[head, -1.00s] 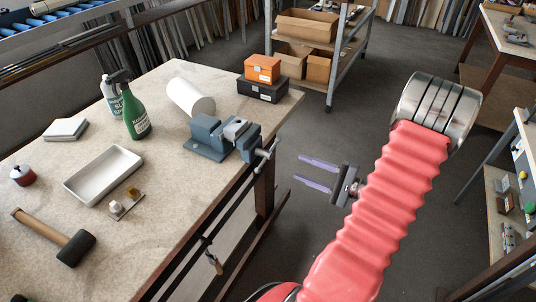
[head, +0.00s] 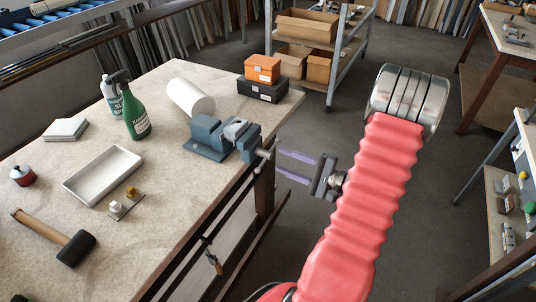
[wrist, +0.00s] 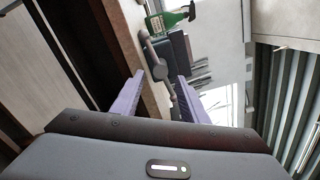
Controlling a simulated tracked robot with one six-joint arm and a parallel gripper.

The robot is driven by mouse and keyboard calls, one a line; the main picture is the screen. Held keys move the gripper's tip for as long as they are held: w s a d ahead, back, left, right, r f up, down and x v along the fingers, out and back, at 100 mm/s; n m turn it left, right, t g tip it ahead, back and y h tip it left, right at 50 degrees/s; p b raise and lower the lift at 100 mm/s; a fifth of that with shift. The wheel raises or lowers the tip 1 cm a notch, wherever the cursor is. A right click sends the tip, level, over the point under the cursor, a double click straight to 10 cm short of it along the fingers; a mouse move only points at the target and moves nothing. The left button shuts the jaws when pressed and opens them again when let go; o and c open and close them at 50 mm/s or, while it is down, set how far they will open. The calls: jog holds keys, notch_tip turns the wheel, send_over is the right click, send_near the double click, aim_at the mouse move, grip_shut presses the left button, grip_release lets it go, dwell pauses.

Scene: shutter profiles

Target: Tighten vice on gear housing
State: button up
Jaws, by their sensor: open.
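A blue-grey bench vice (head: 222,138) stands at the right edge of the workbench. A light grey metal part, which I take for the gear housing (head: 236,128), sits at its jaws; I cannot tell how firmly it is held. The vice's screw handle (head: 265,152) sticks out past the bench edge. My gripper (head: 295,166) is open, its two purple fingers pointing left at the handle with a small gap in the head view. In the wrist view the handle (wrist: 157,62) lies ahead, between and beyond the fingertips (wrist: 158,88). Nothing is held.
The workbench (head: 160,195) also carries a green spray bottle (head: 135,115), a white roll (head: 191,97), a white tray (head: 104,174), a mallet (head: 55,238) and orange and black boxes (head: 262,69). A cart (head: 335,70) stands behind. The floor right of the bench is clear.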

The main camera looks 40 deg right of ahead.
aim_at(268, 153)
jog(key=x, duration=0.7)
jog(key=shift+w, duration=0.15)
jog(key=shift+c, duration=0.6)
jog(key=shift+f, duration=0.1)
grip_shut()
